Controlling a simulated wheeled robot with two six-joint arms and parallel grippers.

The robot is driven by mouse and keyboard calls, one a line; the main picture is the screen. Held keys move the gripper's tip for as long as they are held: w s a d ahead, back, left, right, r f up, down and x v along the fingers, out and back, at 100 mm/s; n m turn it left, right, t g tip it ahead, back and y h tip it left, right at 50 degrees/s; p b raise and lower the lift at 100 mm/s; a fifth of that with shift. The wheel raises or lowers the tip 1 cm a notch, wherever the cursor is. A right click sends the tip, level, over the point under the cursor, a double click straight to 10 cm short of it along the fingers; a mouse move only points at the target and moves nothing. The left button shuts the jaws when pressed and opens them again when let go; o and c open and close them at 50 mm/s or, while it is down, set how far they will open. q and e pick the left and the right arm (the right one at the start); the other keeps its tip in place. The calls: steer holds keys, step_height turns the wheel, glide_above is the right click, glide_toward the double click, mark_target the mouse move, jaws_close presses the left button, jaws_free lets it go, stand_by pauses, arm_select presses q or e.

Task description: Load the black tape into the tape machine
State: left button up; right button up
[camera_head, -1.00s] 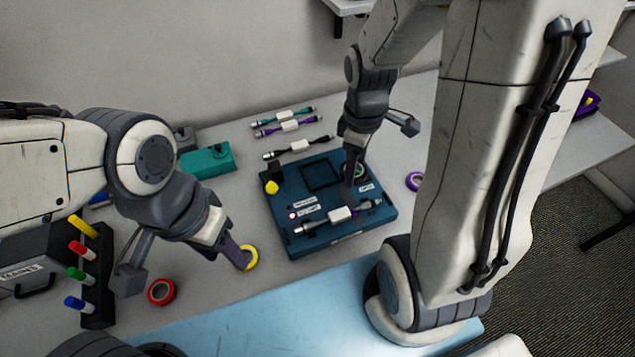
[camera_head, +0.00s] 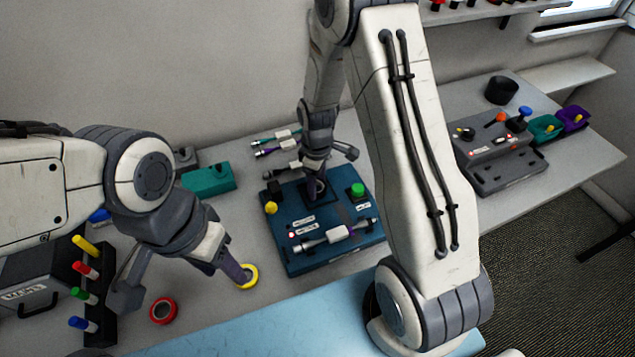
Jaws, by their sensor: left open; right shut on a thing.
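The tape machine is a dark blue box (camera_head: 300,262) in the middle of the table, with a square dark recess, a yellow knob (camera_head: 271,208) and a green button (camera_head: 357,189). My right gripper (camera_head: 316,190) points down over the square recess, shut on a small dark ring with a pale core, apparently the black tape (camera_head: 318,186), mostly hidden by the fingers. My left gripper (camera_head: 240,279) is open, its fingertips at the yellow tape (camera_head: 250,276) left of the machine.
A red tape (camera_head: 163,311) lies at the front left, beside a rack of colored markers (camera_head: 98,325). A teal box (camera_head: 210,180) and several labelled cables (camera_head: 275,150) lie behind. A grey device (camera_head: 500,160) stands at the right. My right arm hides the table right of the machine.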

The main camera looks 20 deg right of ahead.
steer(key=shift+f, duration=0.5)
steer(key=shift+f, duration=0.1)
steer(key=o, duration=1)
steer(key=shift+o, duration=0.2)
